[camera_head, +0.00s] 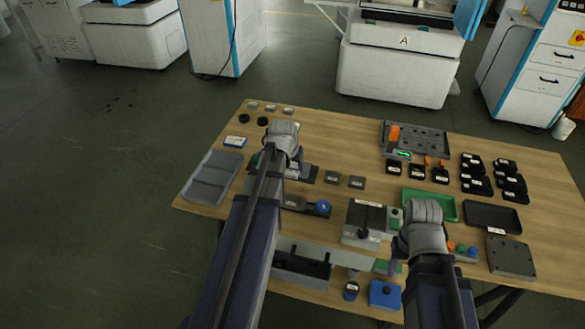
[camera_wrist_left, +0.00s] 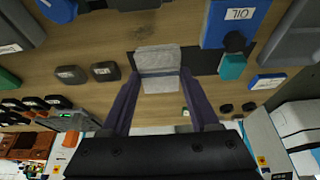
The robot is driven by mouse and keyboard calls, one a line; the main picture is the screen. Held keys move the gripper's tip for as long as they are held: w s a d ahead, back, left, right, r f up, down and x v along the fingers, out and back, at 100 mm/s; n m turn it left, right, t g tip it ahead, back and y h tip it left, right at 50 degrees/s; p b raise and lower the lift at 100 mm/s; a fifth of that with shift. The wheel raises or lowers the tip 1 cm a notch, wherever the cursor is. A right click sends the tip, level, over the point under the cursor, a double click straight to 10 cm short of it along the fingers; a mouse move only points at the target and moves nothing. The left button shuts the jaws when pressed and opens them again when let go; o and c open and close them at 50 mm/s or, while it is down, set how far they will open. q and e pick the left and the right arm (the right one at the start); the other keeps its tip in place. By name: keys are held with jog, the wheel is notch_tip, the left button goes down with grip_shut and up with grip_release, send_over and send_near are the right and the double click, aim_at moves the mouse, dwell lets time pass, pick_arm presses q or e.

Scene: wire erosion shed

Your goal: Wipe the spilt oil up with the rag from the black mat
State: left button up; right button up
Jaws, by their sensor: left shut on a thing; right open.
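My left gripper (camera_wrist_left: 160,88) is shut on the grey rag (camera_wrist_left: 158,60), which sits between the purple fingertips in the left wrist view. The black mat (camera_wrist_left: 200,62) lies under and beside the rag. Whether the rag touches the mat or is lifted, I cannot tell. In the head view my left wrist hides most of the rag, and part of the black mat (camera_head: 306,173) shows to its right. I cannot make out the spilt oil.
A blue can marked OIL (camera_wrist_left: 236,18) and a teal object (camera_wrist_left: 232,66) stand close beside the rag. A grey tray (camera_head: 190,190) lies at the table's left edge. Black boxes (camera_head: 472,162) and a green tray (camera_head: 440,200) crowd the right. Bare wood shows at the back middle.

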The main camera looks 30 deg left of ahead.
pick_arm(q)
jog(key=shift+f+b, duration=0.55)
jog(key=shift+f, duration=0.05)
